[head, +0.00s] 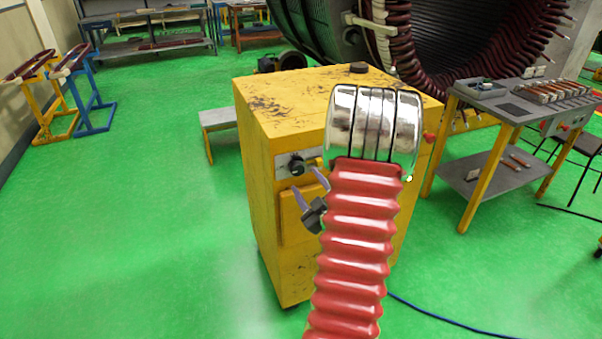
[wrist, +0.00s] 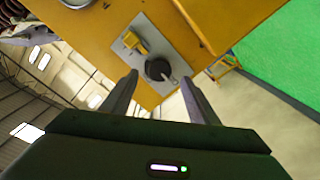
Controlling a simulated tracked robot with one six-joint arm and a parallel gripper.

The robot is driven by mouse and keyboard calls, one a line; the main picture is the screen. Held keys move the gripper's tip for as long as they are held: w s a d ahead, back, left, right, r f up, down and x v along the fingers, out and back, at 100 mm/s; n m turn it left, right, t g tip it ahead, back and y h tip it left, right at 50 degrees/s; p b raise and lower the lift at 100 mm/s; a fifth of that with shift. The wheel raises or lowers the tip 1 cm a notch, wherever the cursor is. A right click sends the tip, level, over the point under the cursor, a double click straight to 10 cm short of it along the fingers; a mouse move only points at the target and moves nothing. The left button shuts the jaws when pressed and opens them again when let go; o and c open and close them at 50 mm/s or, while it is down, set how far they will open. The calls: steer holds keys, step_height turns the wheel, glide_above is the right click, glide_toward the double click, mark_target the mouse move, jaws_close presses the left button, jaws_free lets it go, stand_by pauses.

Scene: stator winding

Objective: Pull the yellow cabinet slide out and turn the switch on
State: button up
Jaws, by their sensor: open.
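The yellow cabinet (head: 262,125) stands ahead of me. Its front has a grey panel (head: 282,169) with a round black switch (head: 297,163). A small yellow block (head: 314,162), seemingly the slide, is to the right of the switch, partly hidden by my arm. In the wrist view the switch (wrist: 158,69), with a pale pointer mark, and the yellow block (wrist: 133,42) sit on the grey panel (wrist: 178,60). My gripper (head: 308,184) is open and empty, just in front of the panel. In the wrist view the switch appears between its fingertips (wrist: 159,79); contact cannot be told.
A black puck-like object (head: 358,67) lies on the cabinet top. A workbench (head: 490,105) with parts stands to the right, and a large wound stator (head: 400,40) behind. A blue cable (head: 440,318) lies on the floor.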

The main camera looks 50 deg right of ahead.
mark_target(299, 171)
steer(key=x, duration=0.6)
steer(key=shift+c, duration=0.5)
steer(key=c, duration=0.9)
steer(key=shift+d, duration=0.2)
steer(key=shift+c, duration=0.3)
steer(key=shift+a, duration=0.15)
